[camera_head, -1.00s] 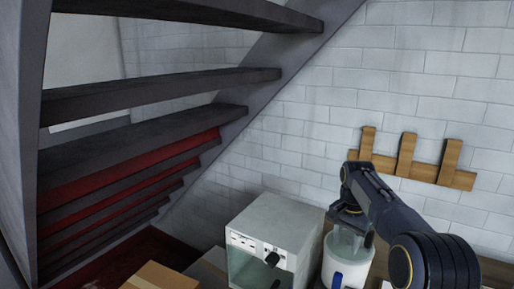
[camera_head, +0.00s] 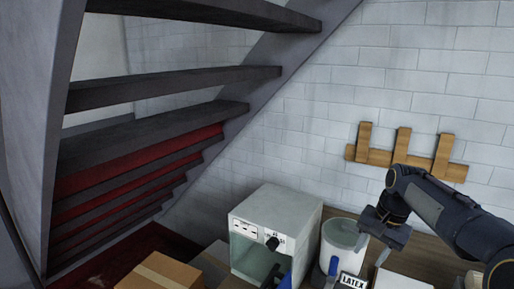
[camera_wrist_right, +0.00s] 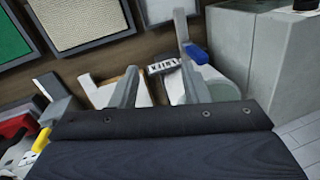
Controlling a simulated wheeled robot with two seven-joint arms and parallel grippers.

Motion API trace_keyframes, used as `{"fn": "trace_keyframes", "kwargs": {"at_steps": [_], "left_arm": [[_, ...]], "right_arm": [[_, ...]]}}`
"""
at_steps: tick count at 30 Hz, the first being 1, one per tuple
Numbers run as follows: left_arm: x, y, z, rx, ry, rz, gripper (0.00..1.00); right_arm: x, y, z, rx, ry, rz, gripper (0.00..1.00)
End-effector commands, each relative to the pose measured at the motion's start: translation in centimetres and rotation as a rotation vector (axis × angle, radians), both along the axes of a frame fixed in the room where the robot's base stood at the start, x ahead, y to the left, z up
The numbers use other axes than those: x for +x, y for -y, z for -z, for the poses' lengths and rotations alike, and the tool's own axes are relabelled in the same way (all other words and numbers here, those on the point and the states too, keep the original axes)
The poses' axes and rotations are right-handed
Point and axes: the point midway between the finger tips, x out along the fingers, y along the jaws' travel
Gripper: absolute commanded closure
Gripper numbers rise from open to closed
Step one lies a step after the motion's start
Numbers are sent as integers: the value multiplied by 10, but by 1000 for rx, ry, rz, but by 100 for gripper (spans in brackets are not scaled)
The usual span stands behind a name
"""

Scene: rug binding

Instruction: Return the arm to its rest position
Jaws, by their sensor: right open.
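My right arm comes in from the right in the head view. Its gripper (camera_head: 378,250) hangs over the table just right of a white bucket (camera_head: 336,252), apart from the bucket's opening. In the right wrist view the two fingers of this gripper (camera_wrist_right: 158,82) stand apart with nothing held between them. Beyond them lie a white LATEX label (camera_wrist_right: 164,66) and a blue-handled tool (camera_wrist_right: 196,53). My left gripper is not in view.
A grey box-shaped machine (camera_head: 276,222) stands left of the bucket. A cardboard box (camera_head: 158,272) is at the lower left, below the stairs (camera_head: 170,90). A wooden rack (camera_head: 405,157) is on the brick wall. Framed sample panels (camera_wrist_right: 82,22) show in the wrist view.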

Motion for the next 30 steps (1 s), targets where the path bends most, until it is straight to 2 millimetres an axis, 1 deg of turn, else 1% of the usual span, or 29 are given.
{"fn": "trace_keyframes", "kwargs": {"at_steps": [1,2,5,6,8,9,10,11,12,15,18,21,24,30], "left_arm": [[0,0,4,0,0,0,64],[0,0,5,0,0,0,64],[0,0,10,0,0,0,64],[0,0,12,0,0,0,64],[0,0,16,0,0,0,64],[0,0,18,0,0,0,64],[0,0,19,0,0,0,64],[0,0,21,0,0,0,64],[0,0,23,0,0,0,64],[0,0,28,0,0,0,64],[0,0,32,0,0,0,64],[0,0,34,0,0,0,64],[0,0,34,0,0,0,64],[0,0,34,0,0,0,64]], "right_arm": [[-15,3,-3,21,20,-15,58],[-24,3,-4,32,36,-29,58],[-62,3,-9,71,98,-86,58],[-81,1,-9,85,131,-115,58],[-111,-4,-8,103,184,-163,58],[-132,-8,-5,110,221,-196,58],[-147,-13,-3,113,247,-222,58],[-162,-17,1,113,274,-246,58],[-182,-23,7,109,311,-281,58],[-226,-40,27,89,393,-357,58],[-259,-55,49,57,455,-420,58],[-281,-65,68,28,497,-462,58],[-292,-70,79,9,517,-486,58],[-295,-73,83,3,523,-495,58]]}}
